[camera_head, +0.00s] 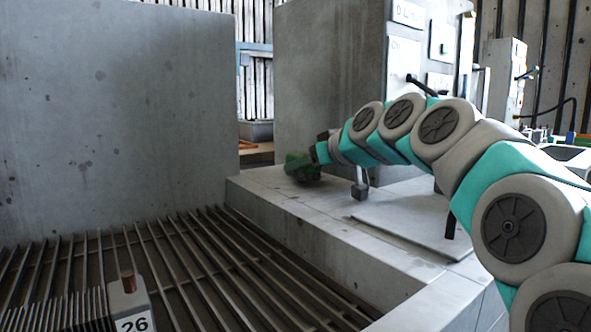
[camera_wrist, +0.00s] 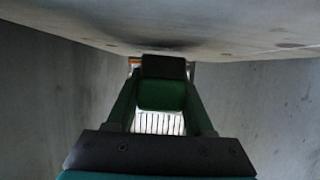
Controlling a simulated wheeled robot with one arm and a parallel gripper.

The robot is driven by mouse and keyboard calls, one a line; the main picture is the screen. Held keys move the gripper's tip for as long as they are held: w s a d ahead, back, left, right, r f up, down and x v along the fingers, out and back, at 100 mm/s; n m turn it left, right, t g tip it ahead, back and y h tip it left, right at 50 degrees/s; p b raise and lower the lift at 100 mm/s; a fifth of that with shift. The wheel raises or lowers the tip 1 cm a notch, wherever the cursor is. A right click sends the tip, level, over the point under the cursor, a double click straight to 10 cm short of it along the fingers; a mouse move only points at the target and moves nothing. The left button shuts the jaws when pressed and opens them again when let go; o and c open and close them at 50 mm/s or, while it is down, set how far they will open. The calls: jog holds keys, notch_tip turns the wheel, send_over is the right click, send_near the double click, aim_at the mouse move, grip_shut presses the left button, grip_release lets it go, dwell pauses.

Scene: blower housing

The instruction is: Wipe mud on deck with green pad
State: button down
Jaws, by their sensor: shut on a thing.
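My gripper (camera_head: 318,156) is shut on the green pad (camera_head: 300,170) at the far end of the pale concrete deck (camera_head: 275,186). In the wrist view the green pad (camera_wrist: 161,95), with a dark block on one side, sits between the green fingers of my gripper (camera_wrist: 162,84). The pad is at or just above the deck surface; I cannot tell whether it touches. In the wrist view the deck (camera_wrist: 225,22) fills the top of the picture. Dark smudges, possibly the mud (camera_wrist: 165,43), show on it close to the pad.
A metal grating (camera_head: 190,265) lies left of the deck, with a finned block marked 26 (camera_head: 130,305) on it. Tall concrete walls (camera_head: 115,110) stand behind.

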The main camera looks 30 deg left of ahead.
aim_at(290, 185)
jog(key=shift+w+d+f+b, duration=0.15)
jog(key=shift+w+d, duration=0.15)
jog(key=shift+w, duration=0.25)
jog(key=shift+w+d+r+b, duration=0.1)
jog(key=shift+w+d, duration=0.2)
jog(key=shift+w, duration=0.3)
jog(key=shift+w+d+f+b, duration=0.15)
jog(key=shift+w+d, duration=0.15)
jog(key=shift+w, duration=0.25)
jog(key=shift+f, duration=0.1)
jog(key=shift+s+a+f+b, duration=0.1)
jog(key=shift+s+a+b, duration=0.35)
jog(key=shift+s, duration=0.45)
jog(key=shift+s+a+f+b, duration=0.1)
jog(key=shift+s+a+b, duration=0.35)
jog(key=shift+s, duration=0.45)
jog(key=shift+s+a+r, duration=0.1)
jog(key=shift+s+a, duration=0.3)
jog(key=shift+s, duration=0.3)
jog(key=shift+s+a+r, duration=0.1)
jog(key=shift+s+a, duration=0.3)
jog(key=shift+s, duration=0.25)
jog(key=shift+r, duration=0.15)
jog(key=shift+w+r+p, duration=0.1)
jog(key=shift+r+p, duration=0.9)
jog(key=shift+r, duration=0.85)
jog(key=shift+d+r+p, duration=0.1)
jog(key=shift+r+p, duration=0.55)
jog(key=shift+r, duration=0.55)
jog(key=shift+r, duration=0.1)
